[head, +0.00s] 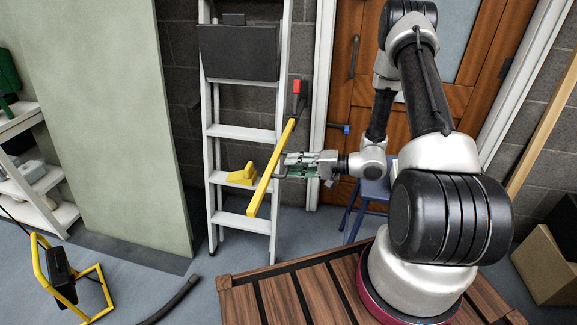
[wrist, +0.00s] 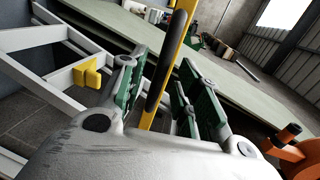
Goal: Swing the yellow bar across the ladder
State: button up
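The yellow bar (head: 268,178) slants down and left from a red and black part (head: 296,88) at the ladder's right rail. Its lower end hangs in front of the ladder (head: 240,132). A yellow bracket (head: 242,174) sits at a lower step near the left rail; it also shows in the wrist view (wrist: 87,75). My gripper (head: 287,167) is at the bar's right side. In the wrist view, the bar (wrist: 181,22) and its black handle (wrist: 164,68) pass between my open green-padded fingers (wrist: 162,85), with gaps visible. Finger contact at the tips is unclear.
A blue stool (head: 372,190) stands behind my gripper, before the wooden door. A pale green panel (head: 115,120) stands left of the ladder. A yellow-framed lamp (head: 62,275) is on the floor at left. An orange part (wrist: 290,145) is at the wrist view's lower right.

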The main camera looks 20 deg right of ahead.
jog(key=shift+x, duration=1.2)
jog(key=shift+c, duration=0.3)
grip_shut()
